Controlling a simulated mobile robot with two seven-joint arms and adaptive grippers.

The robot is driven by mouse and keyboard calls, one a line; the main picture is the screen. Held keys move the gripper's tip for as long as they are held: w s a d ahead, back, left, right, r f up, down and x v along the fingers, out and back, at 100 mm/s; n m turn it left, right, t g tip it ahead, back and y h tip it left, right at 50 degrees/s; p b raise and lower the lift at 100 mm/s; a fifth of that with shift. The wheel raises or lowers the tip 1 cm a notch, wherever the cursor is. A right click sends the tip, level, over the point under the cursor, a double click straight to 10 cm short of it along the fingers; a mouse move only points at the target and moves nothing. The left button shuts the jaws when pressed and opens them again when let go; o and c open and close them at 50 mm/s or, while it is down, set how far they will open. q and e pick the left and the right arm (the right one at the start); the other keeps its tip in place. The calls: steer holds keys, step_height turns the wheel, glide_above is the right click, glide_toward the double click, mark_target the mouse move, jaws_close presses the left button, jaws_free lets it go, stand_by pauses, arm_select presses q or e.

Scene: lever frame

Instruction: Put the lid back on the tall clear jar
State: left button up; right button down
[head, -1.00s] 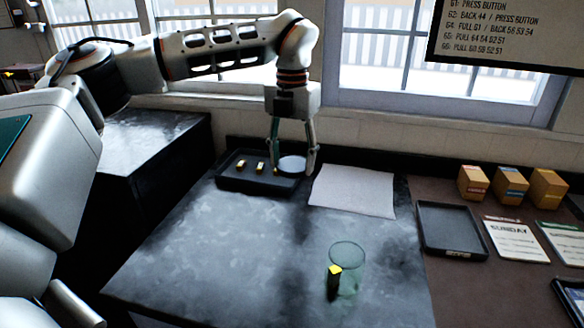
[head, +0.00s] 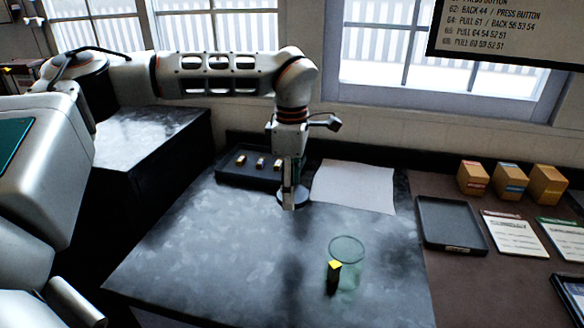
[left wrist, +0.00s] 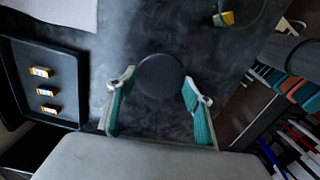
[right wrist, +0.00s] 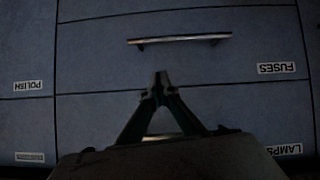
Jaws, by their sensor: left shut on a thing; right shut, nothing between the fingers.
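The tall clear jar (head: 355,268) stands upright on the dark table with its rim open. A dark block with a yellow top (head: 334,274) shows at the jar's left side; I cannot tell if it is inside. Part of the jar's rim (left wrist: 252,24) shows at the top of the left wrist view. My left gripper (head: 290,200) is shut on the round lid (head: 281,197), behind and left of the jar. The lid (left wrist: 160,76) looks like a dark disc between the fingers. My right gripper (right wrist: 161,82) is shut and empty, before drawer fronts.
A black tray (head: 228,178) with several small yellow-and-white blocks lies behind the left gripper. A white sheet (head: 353,188) lies beside it. Another black tray (head: 450,226), cards and boxes (head: 510,184) stand at the right. The table's front left is clear.

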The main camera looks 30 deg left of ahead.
arm_select(q)
steer(key=s+d+f+m, duration=0.1)
steer(key=s+f+m, duration=0.1)
steer(key=m, duration=0.4)
steer(key=s+d+f+m, duration=0.1)
steer(key=s+f+m, duration=0.2)
steer(key=m, duration=0.4)
steer(key=s+d+f+m, duration=0.1)
steer(key=s+f+m, duration=0.2)
steer(key=m, duration=0.3)
steer(key=shift+s+f+m, duration=0.15)
steer(key=shift+f+m, duration=0.1)
steer(key=shift+m, duration=0.15)
steer(key=shift+s+d+f+m, duration=0.15)
steer(key=shift+s+f+m, duration=0.25)
steer(key=shift+m, duration=0.5)
arm_select(e)
steer(key=c, duration=2.1)
jaws_free()
steer(key=shift+s, duration=0.15)
